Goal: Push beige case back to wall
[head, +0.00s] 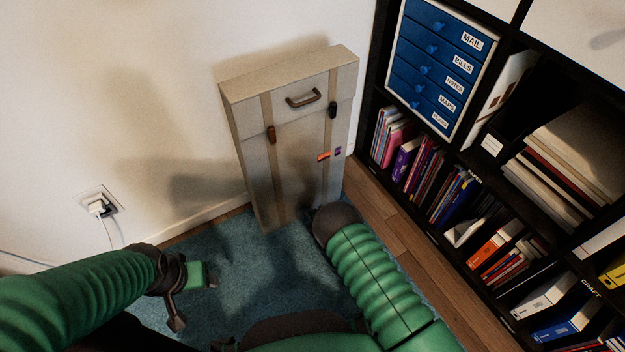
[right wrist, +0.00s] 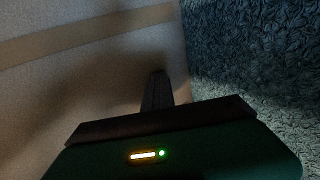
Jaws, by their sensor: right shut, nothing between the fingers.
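The beige case (head: 293,145) stands upright by the white wall, between the wall and the bookshelf. It has a brown handle, two tan straps and clasps. I cannot tell whether its back touches the wall. In the right wrist view the case's face (right wrist: 85,70) fills the left, with a strap across it. My right gripper (head: 313,211) is low at the case's front, mostly hidden by its own wrist; its shut, empty fingers (right wrist: 157,88) are at or very near the case's face. My left gripper (head: 194,301) is open and empty over the carpet, away from the case.
A dark bookshelf (head: 375,97) with books, binders and blue drawers (head: 436,60) stands close on the right. A plug sits in a wall socket (head: 98,204) at left, its cable hanging down. Blue carpet (head: 240,262) and a wood floor strip (head: 383,212) lie in front.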

